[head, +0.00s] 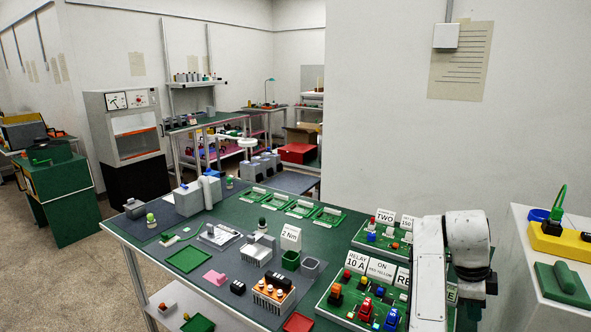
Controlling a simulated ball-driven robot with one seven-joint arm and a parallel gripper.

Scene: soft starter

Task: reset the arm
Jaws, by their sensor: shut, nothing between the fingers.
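My arm rises in white links at the right of the head view, in front of the bench's right end. My gripper (472,292) is the dark part under the white wrist, pointing down. It is shut with nothing held, and its fingertips are hard to make out. It is over or in front of the right end of the green relay board (340,296), and my arm hides part of that board and its label cards.
The green-topped bench (240,212) holds trays, an orange block (272,294), a pink piece (215,277) and a second board (378,240). A white stand (541,275) with a yellow device (560,243) is close on the right. Bare wall is behind the arm.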

